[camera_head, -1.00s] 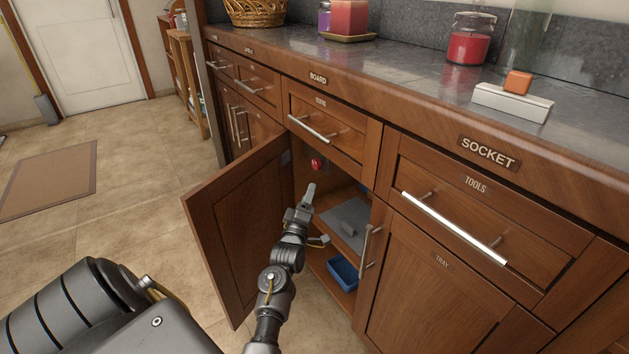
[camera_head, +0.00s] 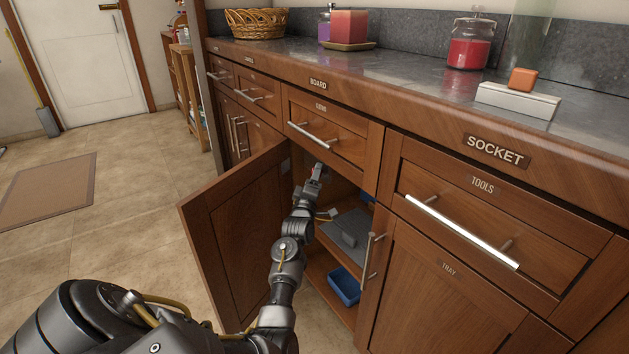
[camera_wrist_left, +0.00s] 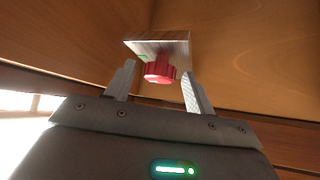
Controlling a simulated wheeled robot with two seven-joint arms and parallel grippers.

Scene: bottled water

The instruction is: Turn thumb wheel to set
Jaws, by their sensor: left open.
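The red thumb wheel (camera_wrist_left: 160,71) sits under a pale mounting plate (camera_wrist_left: 178,46) inside the cabinet, in the left wrist view. My left gripper (camera_wrist_left: 158,84) is open, with one finger on each side of the wheel; I cannot tell whether they touch it. In the head view my left gripper (camera_head: 317,171) reaches into the open cabinet below the counter, and the wheel is hidden there. My right gripper is not in view.
The open cabinet door (camera_head: 235,235) stands left of my arm. A grey object (camera_head: 347,232) lies on the inner shelf, with a blue bin (camera_head: 345,285) below. A drawer handle (camera_head: 312,135) juts out above the opening.

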